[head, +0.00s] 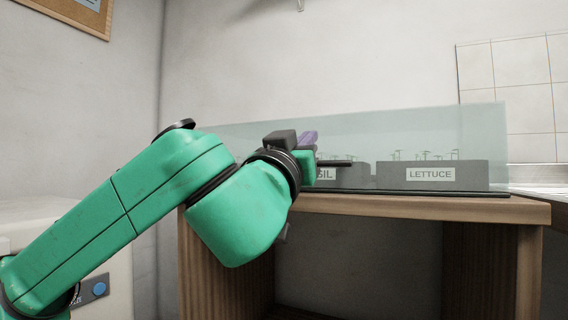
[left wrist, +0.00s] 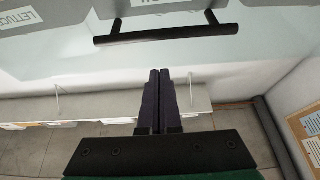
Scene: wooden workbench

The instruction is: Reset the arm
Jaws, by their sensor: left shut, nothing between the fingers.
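My left arm, green with black joints, comes in from the left in the head view and reaches up to the front of the glass case on the workbench. My left gripper (head: 309,138) has purple fingers, which are partly hidden by the wrist. In the left wrist view, the gripper (left wrist: 160,73) is shut, its two dark fingers side by side with nothing between them. The fingertips are near a black bar handle (left wrist: 155,34) but apart from it in the picture. My right gripper is not in view.
A clear glass panel (head: 440,125) stands on the wooden workbench (head: 400,207). Behind it are grey planters with seedlings, one labelled LETTUCE (head: 470,176), another partly hidden by my wrist. The handle also shows in the head view (head: 338,164). A cork board (head: 65,14) hangs at upper left.

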